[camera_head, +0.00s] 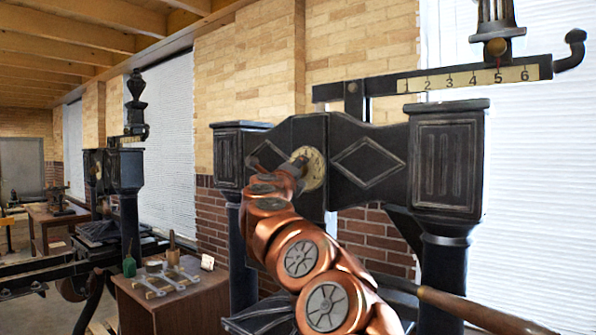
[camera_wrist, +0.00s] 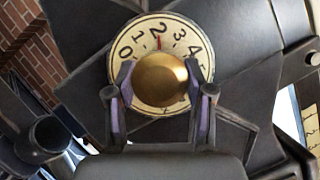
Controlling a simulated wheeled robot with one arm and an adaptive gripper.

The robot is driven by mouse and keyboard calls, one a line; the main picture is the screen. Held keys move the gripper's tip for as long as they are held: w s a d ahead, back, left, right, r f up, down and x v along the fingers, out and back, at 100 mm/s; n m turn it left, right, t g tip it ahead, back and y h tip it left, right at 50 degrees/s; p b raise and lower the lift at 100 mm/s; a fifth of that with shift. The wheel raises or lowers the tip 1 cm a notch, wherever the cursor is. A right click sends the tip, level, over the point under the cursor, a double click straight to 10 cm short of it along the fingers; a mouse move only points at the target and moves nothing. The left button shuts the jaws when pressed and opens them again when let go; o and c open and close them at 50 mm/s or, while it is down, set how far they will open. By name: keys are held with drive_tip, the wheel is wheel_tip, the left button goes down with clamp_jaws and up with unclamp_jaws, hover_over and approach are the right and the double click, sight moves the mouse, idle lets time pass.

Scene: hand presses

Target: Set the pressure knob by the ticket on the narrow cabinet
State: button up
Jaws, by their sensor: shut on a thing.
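The brass pressure knob (camera_wrist: 161,80) sits at the middle of a round cream dial (camera_wrist: 146,29) in the wrist view. The dial's visible numbers run from 0 to 4, and a short red mark stands just under the 2. My gripper (camera_wrist: 160,92) is shut on the knob, one finger on each side. In the head view the dial (camera_head: 315,170) is on the black press (camera_head: 366,160), partly hidden by my arm.
A numbered beam (camera_head: 470,79) crosses above the press, with a red pointer near 5. A wooden handle (camera_head: 480,311) juts out at lower right. Another press (camera_head: 127,180) stands at left.

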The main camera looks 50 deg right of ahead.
drive_tip(key=o, duration=1.2)
drive_tip(key=shift+c, duration=0.2)
drive_tip(key=v, duration=1.2)
drive_tip(key=shift+w, duration=0.1)
